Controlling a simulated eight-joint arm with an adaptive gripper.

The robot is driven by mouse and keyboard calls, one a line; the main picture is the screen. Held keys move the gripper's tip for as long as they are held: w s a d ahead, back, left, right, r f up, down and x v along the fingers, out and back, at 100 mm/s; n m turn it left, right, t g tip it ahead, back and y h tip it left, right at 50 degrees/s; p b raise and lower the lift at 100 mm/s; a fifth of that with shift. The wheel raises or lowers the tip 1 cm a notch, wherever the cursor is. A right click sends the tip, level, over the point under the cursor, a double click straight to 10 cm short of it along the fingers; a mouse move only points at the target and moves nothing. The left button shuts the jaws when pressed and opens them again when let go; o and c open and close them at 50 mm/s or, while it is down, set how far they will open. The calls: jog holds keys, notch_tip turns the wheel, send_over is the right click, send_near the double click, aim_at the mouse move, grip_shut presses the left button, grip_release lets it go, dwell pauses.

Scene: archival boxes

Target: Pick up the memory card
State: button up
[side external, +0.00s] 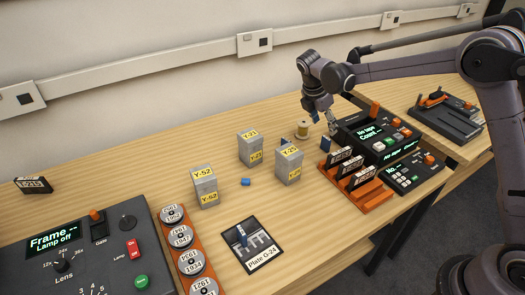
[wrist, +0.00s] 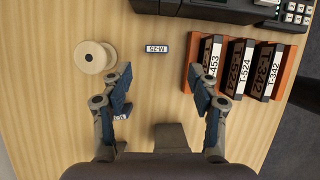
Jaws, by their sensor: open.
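In the wrist view, a small dark card with a white label reading M-25 (wrist: 158,47) lies on the table between a spool and an orange rack. It is probably the memory card. A second small labelled piece (wrist: 120,113) is partly hidden behind my left finger. My gripper (wrist: 162,86) is open and empty, its two fingers wide apart; the M-25 card is beyond their tips, roughly centred between them. In the side view my gripper (side external: 323,120) hangs above the table, and a small blue block (side external: 325,144) shows below it; I cannot tell if that is the same card.
A wooden spool (wrist: 93,57) is left of the card. The orange rack (wrist: 286,75) holding labelled black cartridges (wrist: 240,66) is on the right. A black console (side external: 372,133) stands behind. Grey boxes (side external: 204,188) and a plate (side external: 262,255) are farther left on the table (side external: 110,180).

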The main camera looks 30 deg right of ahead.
aim_at(326, 138)
jog(key=x, duration=0.9)
jog(key=shift+w+f, duration=0.2)
jog(key=shift+w, duration=0.05)
jog(key=c, duration=1.1)
